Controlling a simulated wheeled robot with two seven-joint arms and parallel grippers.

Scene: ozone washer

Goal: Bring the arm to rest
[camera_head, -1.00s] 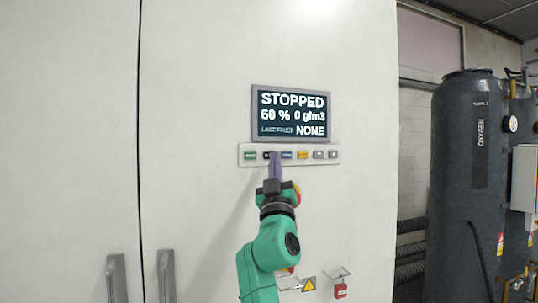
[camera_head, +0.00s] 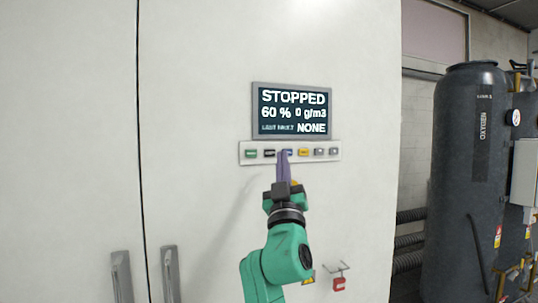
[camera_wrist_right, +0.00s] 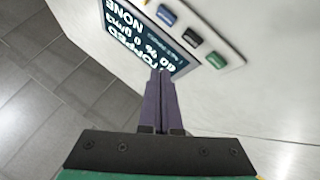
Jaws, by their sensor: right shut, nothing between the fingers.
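My right gripper (camera_head: 284,167) has purple fingers and is shut and empty. In the head view its tips overlap the lower edge of the button strip (camera_head: 244,154), around the blue button. In the right wrist view the closed fingers (camera_wrist_right: 160,75) point toward the cabinet, with the screen and the blue (camera_wrist_right: 166,15), black (camera_wrist_right: 191,39) and green (camera_wrist_right: 216,60) buttons beyond the tips. I cannot tell whether the tips touch the panel. My green right arm (camera_head: 285,252) reaches up from below. My left gripper is not in view.
The display (camera_head: 292,111) reads STOPPED, 60 %, 0 g/m3, NONE. The white cabinet (camera_head: 200,80) has two grey handles (camera_head: 170,275) at lower left. A red padlock (camera_head: 339,284) hangs below right of the arm. A dark oxygen tank (camera_head: 465,190) stands at the right.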

